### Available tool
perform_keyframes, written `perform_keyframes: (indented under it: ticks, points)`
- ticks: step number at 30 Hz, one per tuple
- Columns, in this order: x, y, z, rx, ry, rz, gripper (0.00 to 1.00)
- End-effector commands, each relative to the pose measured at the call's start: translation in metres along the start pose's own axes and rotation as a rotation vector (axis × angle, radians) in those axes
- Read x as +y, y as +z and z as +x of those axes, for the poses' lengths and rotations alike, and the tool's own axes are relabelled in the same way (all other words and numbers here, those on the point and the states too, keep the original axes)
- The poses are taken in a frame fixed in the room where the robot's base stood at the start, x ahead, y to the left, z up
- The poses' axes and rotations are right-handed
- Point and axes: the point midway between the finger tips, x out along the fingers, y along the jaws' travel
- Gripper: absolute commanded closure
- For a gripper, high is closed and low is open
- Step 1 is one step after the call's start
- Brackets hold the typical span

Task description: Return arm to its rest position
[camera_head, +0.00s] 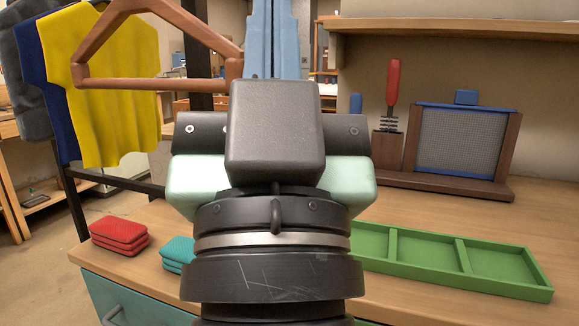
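My gripper's body (272,185) fills the centre of the view, seen from behind, with a dark box on top and pale green sides. Its fingertips are hidden behind this body, so I cannot see whether they are open, shut or holding anything. My arm points away from the camera over the wooden worktop (400,225).
A brown hanger (150,85) shows at upper left; its right end meets the gripper's outline, contact unclear. Yellow (118,115) and blue shirts hang behind. Red (120,234) and teal (178,253) stacks lie left, a green divided tray (430,284) right. A framed mesh panel (462,142) stands behind.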

Motion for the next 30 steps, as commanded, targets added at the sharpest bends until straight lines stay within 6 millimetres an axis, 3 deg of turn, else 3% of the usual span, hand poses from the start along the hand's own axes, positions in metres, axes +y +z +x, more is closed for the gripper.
perform_keyframes:
  ticks: [1,8,30]
  points:
    - [0.017,-0.029,-0.002,0.019,0.05,-0.122,1.0]
    - [0.009,-0.064,0.046,0.01,0.033,-0.09,1.0]
    - [0.0,-0.22,0.209,0.01,0.03,-0.083,1.0]
